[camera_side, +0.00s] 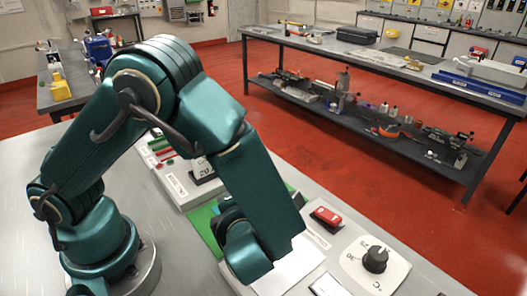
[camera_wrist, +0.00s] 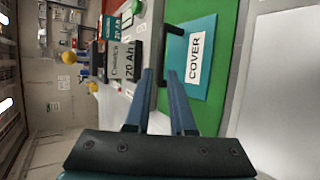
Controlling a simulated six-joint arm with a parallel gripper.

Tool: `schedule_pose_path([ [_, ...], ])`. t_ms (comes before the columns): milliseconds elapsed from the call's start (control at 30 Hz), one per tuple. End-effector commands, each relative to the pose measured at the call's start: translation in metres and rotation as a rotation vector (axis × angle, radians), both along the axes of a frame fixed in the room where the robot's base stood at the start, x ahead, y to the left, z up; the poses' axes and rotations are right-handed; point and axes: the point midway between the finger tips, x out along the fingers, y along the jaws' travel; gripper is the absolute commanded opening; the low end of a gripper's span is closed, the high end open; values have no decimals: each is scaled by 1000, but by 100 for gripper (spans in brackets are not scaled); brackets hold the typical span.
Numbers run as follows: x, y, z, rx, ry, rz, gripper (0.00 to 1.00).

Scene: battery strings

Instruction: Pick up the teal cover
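In the wrist view the teal cover (camera_wrist: 204,84) lies on a green mat (camera_wrist: 231,60), with a white label reading COVER. A black bar handle (camera_wrist: 174,31) runs along the cover's left side. My gripper (camera_wrist: 160,72) has two blue fingers, spread apart with a gap between them. The handle shows in and beyond this gap; I cannot tell how deep it sits or whether a finger touches it. In the side view my arm hides the gripper's fingers and most of the cover's area; part of the green mat (camera_side: 204,228) shows.
In the side view a red block (camera_side: 326,217) and a white plate with a black knob (camera_side: 375,260) stand right of my arm. A grey box labelled 20 (camera_side: 201,170) stands behind it. In the wrist view, labelled 20 Ah blocks (camera_wrist: 130,60) stand left of the cover.

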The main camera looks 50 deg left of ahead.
Motion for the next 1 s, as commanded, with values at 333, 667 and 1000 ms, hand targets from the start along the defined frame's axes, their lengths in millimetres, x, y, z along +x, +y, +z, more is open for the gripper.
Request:
schedule_pose_path([
  [333,15,31,-20,0,2,3,22],
  [667,18,37,-25,-4,-1,2,22],
  [1000,18,37,-25,-3,-1,2,0],
])
